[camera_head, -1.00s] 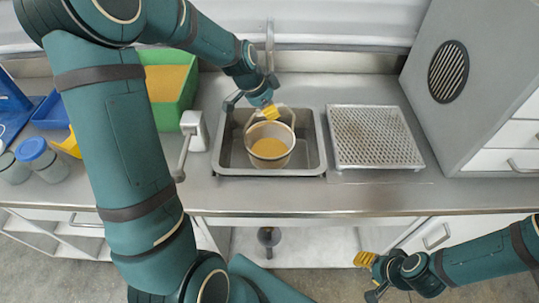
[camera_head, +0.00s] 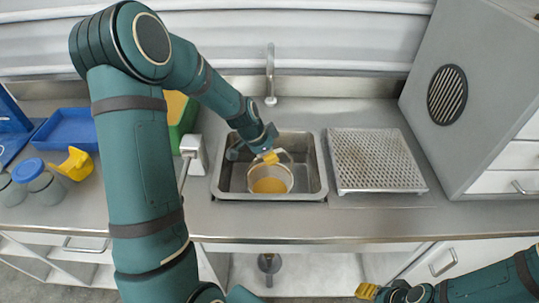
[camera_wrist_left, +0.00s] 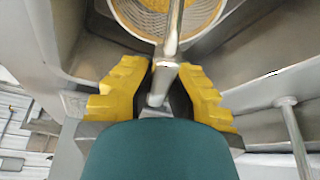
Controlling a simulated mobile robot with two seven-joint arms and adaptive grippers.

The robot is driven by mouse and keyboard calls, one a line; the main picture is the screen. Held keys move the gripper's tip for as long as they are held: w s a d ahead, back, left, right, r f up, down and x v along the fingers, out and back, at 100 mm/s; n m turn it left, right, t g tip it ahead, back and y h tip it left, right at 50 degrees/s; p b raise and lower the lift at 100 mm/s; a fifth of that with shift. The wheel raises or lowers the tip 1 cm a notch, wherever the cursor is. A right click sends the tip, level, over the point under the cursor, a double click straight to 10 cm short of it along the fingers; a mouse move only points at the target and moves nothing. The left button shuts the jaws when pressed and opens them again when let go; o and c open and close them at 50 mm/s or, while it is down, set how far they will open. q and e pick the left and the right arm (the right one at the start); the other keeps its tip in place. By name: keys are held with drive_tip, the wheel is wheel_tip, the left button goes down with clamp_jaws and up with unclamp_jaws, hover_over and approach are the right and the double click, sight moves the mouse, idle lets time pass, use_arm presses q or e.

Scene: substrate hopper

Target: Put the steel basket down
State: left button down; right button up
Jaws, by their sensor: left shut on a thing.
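The steel basket (camera_head: 282,183) is a round mesh basket with yellow-orange grain inside, at the sink (camera_head: 321,180) in the head view. It is within the sink's outline; whether it touches the sink floor I cannot tell. My left gripper (camera_head: 268,156) is above the basket's back rim, shut on its handle. In the left wrist view the yellow fingers (camera_wrist_left: 160,92) sit on both sides of the metal handle bar, with the basket (camera_wrist_left: 135,32) beyond. My right gripper (camera_head: 368,291) is at the bottom edge, partly cut off, away from the basket; its jaw state is unclear.
A perforated steel tray (camera_head: 376,160) stands right of the sink, beside a grey cabinet (camera_head: 480,90). A faucet (camera_head: 270,75) rises behind. A white device with a lever (camera_head: 192,153), a green bin (camera_head: 181,122), a yellow scoop (camera_head: 75,163) and blue-lidded jars (camera_head: 28,170) are left.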

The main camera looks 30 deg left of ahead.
use_arm(q)
drive_tip(key=shift+f, duration=0.15)
drive_tip(key=c, duration=1.1)
unclamp_jaws()
drive_tip(key=shift+c, duration=0.2)
drive_tip(key=shift+r, duration=0.2)
drive_tip(key=p+v, duration=0.1)
drive_tip(key=v, duration=1.1)
drive_tip(key=shift+p, duration=0.35)
drive_tip(key=shift+w+d, duration=0.1)
